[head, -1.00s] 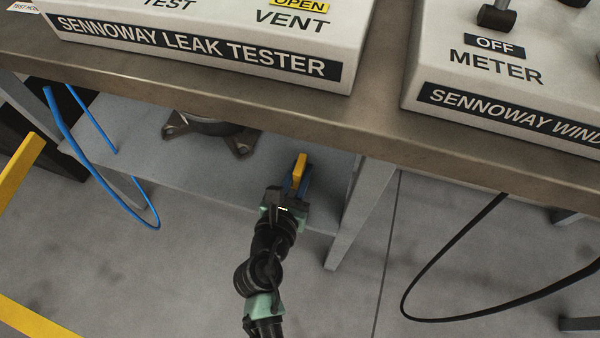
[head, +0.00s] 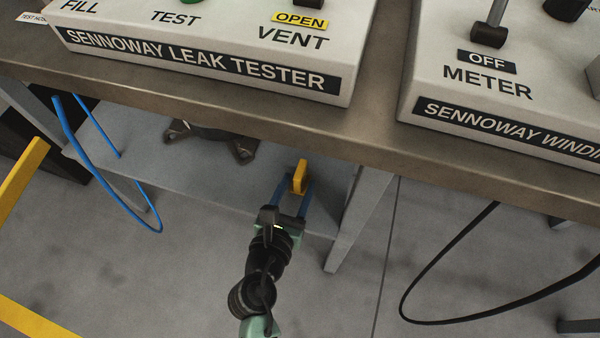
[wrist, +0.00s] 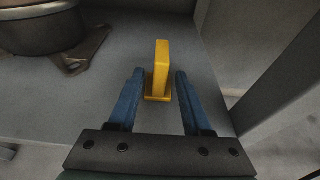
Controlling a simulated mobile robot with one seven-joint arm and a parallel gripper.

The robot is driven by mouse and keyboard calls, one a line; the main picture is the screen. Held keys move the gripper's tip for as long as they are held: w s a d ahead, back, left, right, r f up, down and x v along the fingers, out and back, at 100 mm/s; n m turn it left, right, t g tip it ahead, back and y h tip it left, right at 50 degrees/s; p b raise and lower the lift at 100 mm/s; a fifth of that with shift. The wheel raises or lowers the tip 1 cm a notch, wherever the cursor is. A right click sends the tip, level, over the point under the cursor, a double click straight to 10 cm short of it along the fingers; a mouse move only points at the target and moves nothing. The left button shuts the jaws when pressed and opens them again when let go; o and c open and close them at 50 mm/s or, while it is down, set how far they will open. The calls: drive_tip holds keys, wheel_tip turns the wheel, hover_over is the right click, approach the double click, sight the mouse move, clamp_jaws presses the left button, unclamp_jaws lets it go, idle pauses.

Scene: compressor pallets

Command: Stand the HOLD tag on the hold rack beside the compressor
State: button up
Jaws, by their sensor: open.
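A yellow upright piece with a small flat foot, which I take for the HOLD tag (head: 299,177), stands on the grey lower shelf under the bench. No lettering shows on it. I take this shelf for the hold rack (head: 145,178). The tag also shows upright in the wrist view (wrist: 161,68). My gripper (head: 295,187) is open, its blue fingers on either side of the tag's lower part, with gaps on both sides in the wrist view. The dark compressor (wrist: 42,28) with metal feet sits left of the tag; its top is hidden in the head view.
The bench edge (head: 180,110) overhangs the shelf. A grey leg (head: 358,220) stands close right of the tag. A blue hose (head: 110,190) hangs at left and a black cable (head: 440,255) at right. Bare shelf lies between compressor and tag.

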drive_tip(key=p+v, duration=0.2)
drive_tip(key=v, duration=0.7)
